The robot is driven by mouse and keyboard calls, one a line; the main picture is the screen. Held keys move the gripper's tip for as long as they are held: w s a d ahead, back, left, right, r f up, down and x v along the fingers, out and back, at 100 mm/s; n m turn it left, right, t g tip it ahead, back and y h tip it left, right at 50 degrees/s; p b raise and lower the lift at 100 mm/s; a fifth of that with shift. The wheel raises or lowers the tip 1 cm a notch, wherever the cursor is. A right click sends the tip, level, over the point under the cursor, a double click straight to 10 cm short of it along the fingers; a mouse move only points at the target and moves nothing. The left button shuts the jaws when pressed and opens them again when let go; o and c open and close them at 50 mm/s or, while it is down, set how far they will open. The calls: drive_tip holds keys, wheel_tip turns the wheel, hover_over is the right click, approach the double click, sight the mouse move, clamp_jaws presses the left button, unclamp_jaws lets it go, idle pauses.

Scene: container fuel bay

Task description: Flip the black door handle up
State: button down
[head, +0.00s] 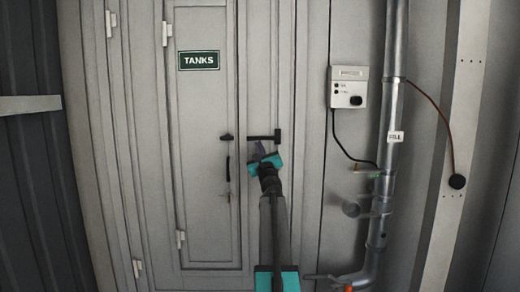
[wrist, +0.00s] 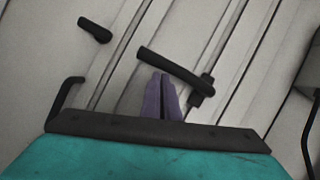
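The black door handle (head: 263,138) is a bar lying horizontal on the grey door (head: 205,120), with its mount at its right end. In the wrist view the handle (wrist: 175,65) runs slantwise just beyond my fingertips. My gripper (head: 260,148) is right below the handle in the head view. In the wrist view my gripper's purple fingers (wrist: 162,76) are together with only a thin dark line between them, and nothing shows held. The tips meet the lower edge of the bar in the picture; whether they touch it I cannot tell.
A small black catch (head: 226,137) sits left of the handle, and a vertical black pull (head: 228,170) is below it. A green TANKS sign (head: 198,60) is on the door. To the right are a white control box (head: 349,88) and a metal pipe (head: 388,130).

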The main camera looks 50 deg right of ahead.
drive_tip(key=s+a+f+b, duration=0.5)
drive_tip(key=s+a+f, duration=0.1)
drive_tip(key=f, duration=0.1)
drive_tip(key=shift+a+f, duration=0.15)
drive_tip(key=shift+f, duration=0.15)
idle(0.9)
drive_tip(key=shift+w, duration=0.15)
idle(0.4)
